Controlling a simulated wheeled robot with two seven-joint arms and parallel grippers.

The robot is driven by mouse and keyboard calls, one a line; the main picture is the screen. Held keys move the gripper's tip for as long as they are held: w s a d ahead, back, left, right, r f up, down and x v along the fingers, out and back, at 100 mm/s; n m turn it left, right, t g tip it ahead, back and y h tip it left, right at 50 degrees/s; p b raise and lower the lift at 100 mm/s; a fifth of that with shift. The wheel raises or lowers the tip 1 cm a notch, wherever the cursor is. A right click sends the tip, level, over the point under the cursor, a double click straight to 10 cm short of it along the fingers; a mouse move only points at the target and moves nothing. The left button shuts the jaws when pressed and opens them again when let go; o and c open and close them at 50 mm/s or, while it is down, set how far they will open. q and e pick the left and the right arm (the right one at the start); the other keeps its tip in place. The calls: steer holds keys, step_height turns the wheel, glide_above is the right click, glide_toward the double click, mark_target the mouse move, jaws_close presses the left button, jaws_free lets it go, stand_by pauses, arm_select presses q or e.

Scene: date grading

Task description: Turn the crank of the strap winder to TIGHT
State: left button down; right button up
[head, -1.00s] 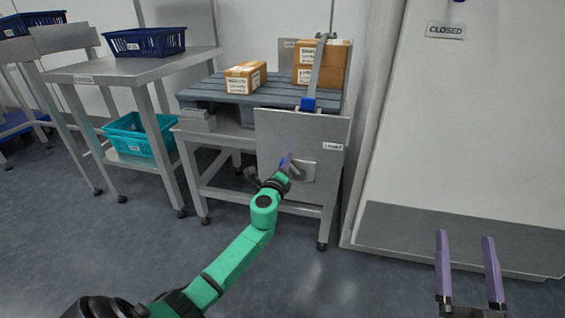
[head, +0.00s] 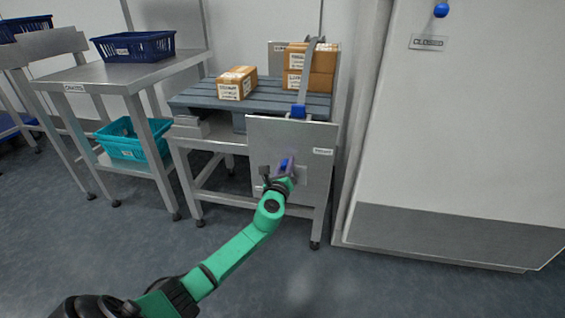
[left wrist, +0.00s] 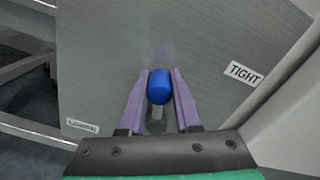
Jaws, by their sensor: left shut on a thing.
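The strap winder is a grey metal panel (head: 310,135) on the front of the packing stand. Its blue crank knob (left wrist: 159,87) sits between the purple fingers of my left gripper (left wrist: 159,92) in the left wrist view. The gripper is shut on the knob. In the head view my left gripper (head: 284,170) is in front of the middle of the panel, with the knob partly hidden. A TIGHT label (left wrist: 243,74) is on the right in the left wrist view; another label (left wrist: 82,127), seemingly LOOSE, is at lower left. My right gripper is out of view.
A grey strap (head: 308,75) runs over cartons (head: 322,62) on the slatted pallet to a blue fitting (head: 299,111). A smaller carton (head: 237,83) stands left. A steel table (head: 120,72) with a navy crate (head: 133,47) is further left. A large white cabinet (head: 450,130) stands right.

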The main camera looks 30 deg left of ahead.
mark_target(311, 166)
arm_select(q)
steer(key=d+m+p, duration=0.1)
steer(key=m, duration=0.1)
steer(key=w+d+m+p, duration=0.1)
steer(key=m, duration=0.1)
steer(key=d+m+p, duration=0.1)
steer(key=shift+w+d+r+m, duration=0.15)
steer(key=shift+d+r+m, duration=0.15)
steer(key=shift+d+m, duration=0.1)
steer(key=m, duration=0.1)
steer(key=d+m+p, duration=0.1)
steer(key=d+f+m, duration=0.1)
steer(key=shift+w+p, duration=0.3)
steer(key=shift+p, duration=0.05)
steer(key=m, duration=0.1)
steer(key=d+f+m, duration=0.1)
steer(key=m, duration=0.1)
steer(key=shift+w+d, duration=0.15)
steer(key=shift+w, duration=0.05)
steer(key=shift+d+f+m, duration=0.2)
steer(key=shift+f+m, duration=0.15)
steer(key=shift+m, duration=0.15)
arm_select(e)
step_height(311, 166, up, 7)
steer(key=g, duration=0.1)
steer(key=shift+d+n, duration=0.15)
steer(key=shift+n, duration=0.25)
arm_select(q)
steer(key=shift+w, duration=0.1)
